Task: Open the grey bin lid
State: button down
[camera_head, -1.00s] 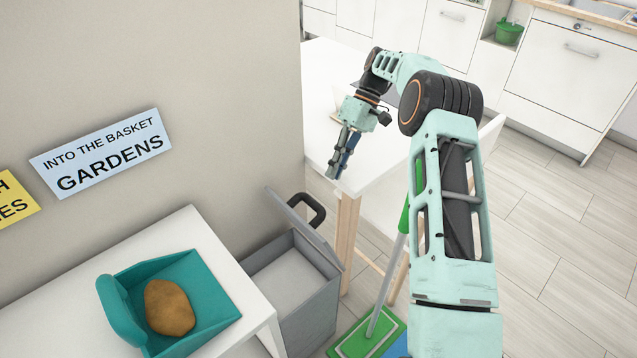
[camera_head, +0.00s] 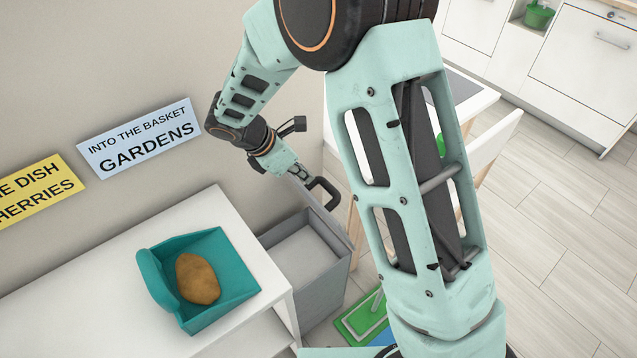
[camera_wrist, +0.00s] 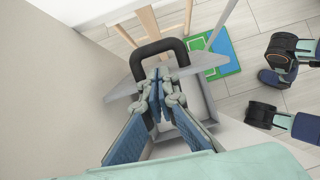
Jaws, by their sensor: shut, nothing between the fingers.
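The grey bin (camera_head: 318,285) stands on the floor beside the white table, and I see into its light interior. Its grey lid (camera_head: 331,219) is raised along the right side, tilted up, with a black handle (camera_head: 325,190) on it. My gripper (camera_head: 303,174) is close to the handle, partly hidden against the lid. In the wrist view my gripper (camera_wrist: 158,82) is shut and empty, in front of the lid (camera_wrist: 123,88) and below the handle (camera_wrist: 160,45). I cannot tell whether the fingers touch the lid.
A white table (camera_head: 130,272) at the left holds a teal dustpan (camera_head: 225,265) with a potato (camera_head: 197,279) in it. Signs hang on the wall. A second table and chair (camera_head: 497,145) stand right of the bin. A green mat (camera_wrist: 218,57) lies on the floor.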

aim_at(326, 188)
jog(key=shift+n, duration=0.4)
jog(key=x, duration=0.3)
jog(key=b+x, duration=0.1)
jog(key=x, duration=0.5)
jog(key=shift+w+a+f, duration=0.1)
jog(key=shift+a+f, duration=0.15)
jog(key=shift+a, duration=0.05)
jog(key=shift+w+d+r+y+p, duration=0.3)
jog(key=shift+d+p, duration=0.15)
jog(key=shift+p, duration=0.2)
jog(key=shift+y, duration=0.3)
jog(key=w+d+p, duration=0.2)
jog(key=d, duration=0.1)
jog(key=shift+w+d, duration=0.25)
jog(key=shift+w, duration=0.1)
